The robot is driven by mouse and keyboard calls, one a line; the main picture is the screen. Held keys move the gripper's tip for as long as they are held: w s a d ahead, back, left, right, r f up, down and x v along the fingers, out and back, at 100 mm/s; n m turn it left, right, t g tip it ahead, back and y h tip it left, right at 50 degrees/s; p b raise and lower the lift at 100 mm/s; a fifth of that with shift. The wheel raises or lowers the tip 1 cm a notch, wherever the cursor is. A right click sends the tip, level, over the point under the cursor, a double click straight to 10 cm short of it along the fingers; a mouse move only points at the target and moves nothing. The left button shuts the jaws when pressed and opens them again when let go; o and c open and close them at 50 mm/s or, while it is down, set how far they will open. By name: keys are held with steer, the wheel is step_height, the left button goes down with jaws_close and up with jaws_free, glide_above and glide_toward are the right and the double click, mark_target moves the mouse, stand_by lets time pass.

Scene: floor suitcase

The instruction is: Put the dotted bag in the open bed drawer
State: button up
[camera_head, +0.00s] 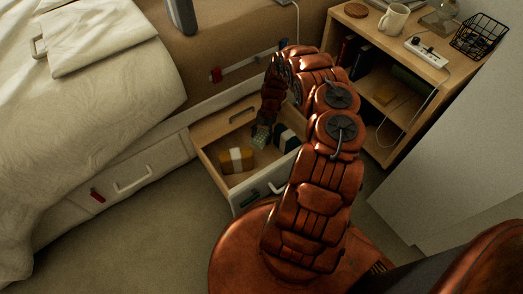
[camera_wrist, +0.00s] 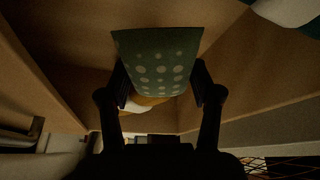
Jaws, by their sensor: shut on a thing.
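The dotted bag (camera_wrist: 157,58) is dark green with pale dots. My gripper (camera_wrist: 161,82) is shut on it, with a dark finger at each side. In the head view the bag (camera_head: 262,132) shows small and greenish below my gripper (camera_head: 267,118), inside the outline of the open bed drawer (camera_head: 211,166). The drawer's wooden walls surround the bag in the wrist view. I cannot tell whether the bag touches the drawer floor. My arm hides the drawer's right part.
In the drawer lie a yellow bundle with a white band (camera_head: 237,160) and a dark green one with a white band (camera_head: 287,137). A shut drawer (camera_head: 130,181) is to the left, below the bed (camera_head: 95,95). A wooden shelf unit (camera_head: 440,62) stands at the right.

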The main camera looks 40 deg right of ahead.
step_height(320, 180, down, 9)
steer(key=b, duration=0.3)
steer(key=shift+r, duration=0.15)
steer(key=shift+f, duration=0.6)
steer(key=o, duration=1.1)
steer(key=shift+r, duration=0.1)
